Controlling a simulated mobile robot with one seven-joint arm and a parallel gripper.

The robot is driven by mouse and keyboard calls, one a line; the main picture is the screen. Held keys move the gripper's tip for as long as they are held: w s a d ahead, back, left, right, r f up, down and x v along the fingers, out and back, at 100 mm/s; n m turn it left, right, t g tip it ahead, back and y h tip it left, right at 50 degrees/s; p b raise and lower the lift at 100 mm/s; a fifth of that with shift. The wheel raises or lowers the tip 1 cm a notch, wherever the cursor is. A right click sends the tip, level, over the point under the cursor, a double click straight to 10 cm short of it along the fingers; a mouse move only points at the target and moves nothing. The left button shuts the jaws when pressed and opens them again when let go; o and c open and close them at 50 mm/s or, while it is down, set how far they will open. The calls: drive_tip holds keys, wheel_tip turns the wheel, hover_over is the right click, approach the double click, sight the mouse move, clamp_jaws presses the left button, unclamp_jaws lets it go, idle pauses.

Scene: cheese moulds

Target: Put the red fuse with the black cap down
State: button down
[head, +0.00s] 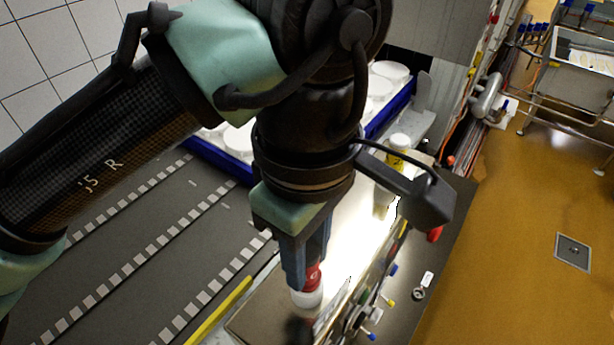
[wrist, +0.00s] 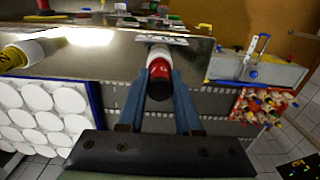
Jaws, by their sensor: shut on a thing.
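The red fuse (wrist: 160,68) has a black cap on the end nearer my palm and a white part at its other end. In the wrist view the fuse sits between the two blue fingers of my gripper (wrist: 161,75), which is shut on it. In the head view the red and white of the fuse (head: 307,296) show below my gripper (head: 310,272), with the white end down over the shiny metal worktop (head: 262,318). The black cap is hidden there by the fingers. I cannot tell whether the white end touches the worktop.
A yellow and white bottle (head: 397,152) stands farther along the worktop; it also shows in the wrist view (wrist: 22,55). A blue crate (head: 236,172) of white round moulds is behind my arm. Small coloured parts line the worktop's right edge. A dark conveyor (head: 130,250) lies left.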

drive_tip(key=shift+f, duration=0.15)
drive_tip(key=shift+f, duration=0.1)
drive_tip(key=c, duration=0.6)
unclamp_jaws()
wheel_tip(320, 180, up, 12)
drive_tip(key=shift+r+b, duration=0.15)
drive_tip(key=shift+b, duration=0.45)
